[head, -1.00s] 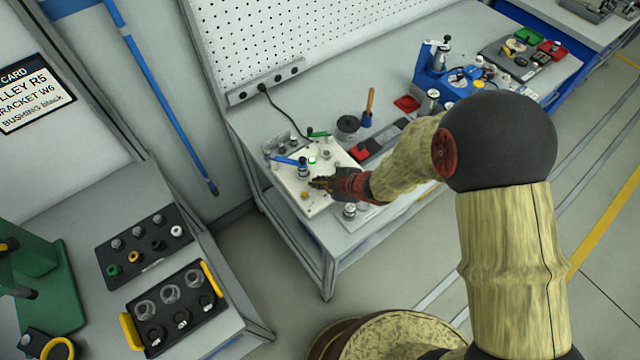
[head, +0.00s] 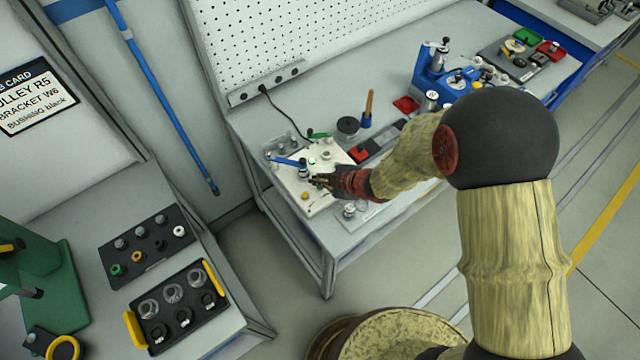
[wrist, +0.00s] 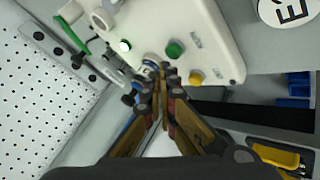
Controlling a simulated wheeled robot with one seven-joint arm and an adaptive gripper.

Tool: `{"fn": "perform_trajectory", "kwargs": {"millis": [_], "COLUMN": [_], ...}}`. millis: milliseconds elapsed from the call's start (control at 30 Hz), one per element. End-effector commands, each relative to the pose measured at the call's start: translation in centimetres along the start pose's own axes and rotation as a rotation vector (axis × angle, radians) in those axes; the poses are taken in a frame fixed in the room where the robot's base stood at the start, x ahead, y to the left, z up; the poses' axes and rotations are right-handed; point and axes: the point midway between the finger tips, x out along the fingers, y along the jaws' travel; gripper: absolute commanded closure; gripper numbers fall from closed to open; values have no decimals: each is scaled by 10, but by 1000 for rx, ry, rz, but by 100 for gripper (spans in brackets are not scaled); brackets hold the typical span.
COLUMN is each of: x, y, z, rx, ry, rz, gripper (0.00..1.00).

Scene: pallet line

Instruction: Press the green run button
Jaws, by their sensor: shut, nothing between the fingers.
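A white control panel (head: 326,199) lies on the workbench in the head view; it also shows in the wrist view (wrist: 205,25). On it in the wrist view are a green button (wrist: 175,49), a yellow button (wrist: 196,78) and a bright green-white lamp (wrist: 125,45). The labels beside the buttons are too small to read. My gripper (head: 318,181) is over the panel with its fingers shut and empty. In the wrist view my gripper's fingertips (wrist: 160,88) point at the panel, just short of the green button in the picture. Contact cannot be told.
A blue-handled lever (head: 288,162) stands at the panel's left edge, close to my gripper. A pegboard (head: 270,40) rises behind the bench.

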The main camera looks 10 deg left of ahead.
Motion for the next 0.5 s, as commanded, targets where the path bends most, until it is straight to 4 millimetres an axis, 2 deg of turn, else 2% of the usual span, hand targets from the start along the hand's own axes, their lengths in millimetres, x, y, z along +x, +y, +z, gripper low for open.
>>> {"fn": "perform_trajectory", "kwargs": {"millis": [500], "x": [-31], "y": [23], "z": [-23], "rx": [0], "ry": [0], "rz": [1], "gripper": [100]}}
